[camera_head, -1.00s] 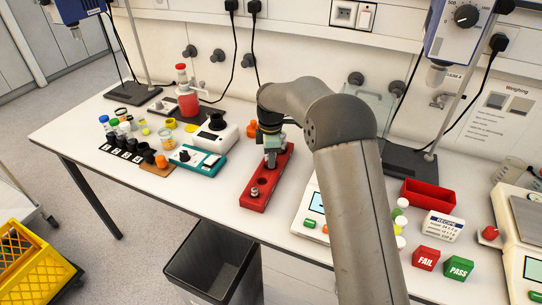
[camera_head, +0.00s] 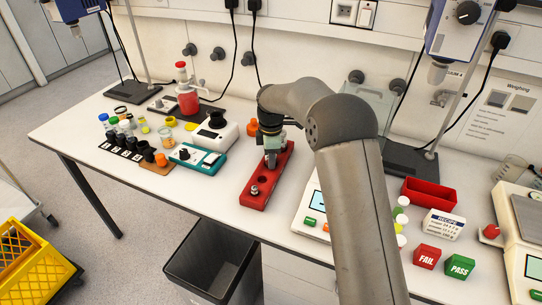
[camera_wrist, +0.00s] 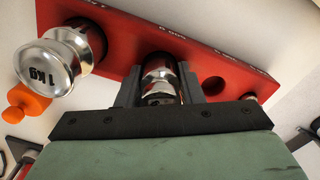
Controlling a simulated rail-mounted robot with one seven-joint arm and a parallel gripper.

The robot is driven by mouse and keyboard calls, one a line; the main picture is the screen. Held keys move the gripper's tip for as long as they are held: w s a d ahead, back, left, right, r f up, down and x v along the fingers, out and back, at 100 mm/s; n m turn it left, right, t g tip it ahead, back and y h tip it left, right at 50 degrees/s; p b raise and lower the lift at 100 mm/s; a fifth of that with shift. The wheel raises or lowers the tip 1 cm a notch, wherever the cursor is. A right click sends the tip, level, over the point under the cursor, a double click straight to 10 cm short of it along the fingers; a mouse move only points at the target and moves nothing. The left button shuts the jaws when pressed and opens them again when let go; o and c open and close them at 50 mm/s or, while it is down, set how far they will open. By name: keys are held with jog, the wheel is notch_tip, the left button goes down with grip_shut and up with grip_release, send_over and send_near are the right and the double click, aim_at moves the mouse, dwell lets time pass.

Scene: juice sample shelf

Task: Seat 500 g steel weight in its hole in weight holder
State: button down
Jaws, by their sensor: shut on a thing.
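The weight holder (camera_head: 283,165) is a long red block on the bench, and it also shows in the wrist view (camera_wrist: 120,25). My gripper (camera_head: 270,160) is over its far half, pointing down. In the wrist view my gripper (camera_wrist: 160,90) is shut on a shiny steel weight (camera_wrist: 160,75), the 500 g one by its place; no marking is legible. Its base is hidden, so I cannot tell whether it is in its hole. A larger 1 kg weight (camera_wrist: 62,60) stands at one end. An empty hole (camera_wrist: 214,85) lies on the other side, then a small weight (camera_head: 255,190).
A teal device (camera_head: 197,158) stands left of the holder and a balance (camera_head: 313,212) right of it. An orange object (camera_head: 252,127) is behind it. A black bin (camera_head: 212,265) is below the bench's front edge. Bare bench surrounds the holder's near end.

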jog(key=shift+f, duration=0.3)
jog(key=shift+r, duration=0.25)
jog(key=shift+r+p, duration=0.45)
jog(key=shift+r, duration=0.15)
dwell(0.4)
jog(key=shift+f+b, duration=0.4)
jog(key=shift+f, duration=0.4)
jog(key=shift+r, duration=0.15)
jog(key=shift+r+p, duration=0.6)
jog(key=shift+r, duration=0.05)
jog(key=c, duration=0.9)
grip_release()
